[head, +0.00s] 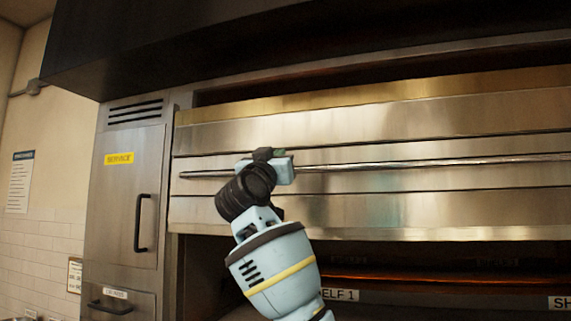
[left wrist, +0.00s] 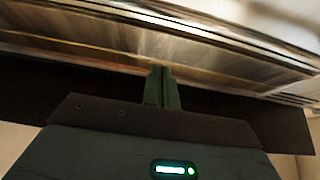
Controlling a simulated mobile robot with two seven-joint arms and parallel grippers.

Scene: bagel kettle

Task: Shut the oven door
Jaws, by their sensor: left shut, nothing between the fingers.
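The oven door (head: 400,199) is a wide brushed-steel panel across the head view, with a long horizontal bar handle (head: 420,163). A dark gap shows above the door's top edge, and a dark opening with a glowing orange line shows below it. My left gripper (head: 268,155) is in front of the door at the bar's height, near its left part. Its fingers (left wrist: 161,88) are shut together with nothing between them, pointing at the steel in the left wrist view. I cannot tell whether they touch the door. My right gripper is in neither view.
A steel side panel with a yellow service label (head: 119,158) and a black handle (head: 142,222) stands left of the door. A dark hood (head: 300,35) overhangs above. Shelf labels (head: 340,295) show below. A tiled wall (head: 35,255) is at far left.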

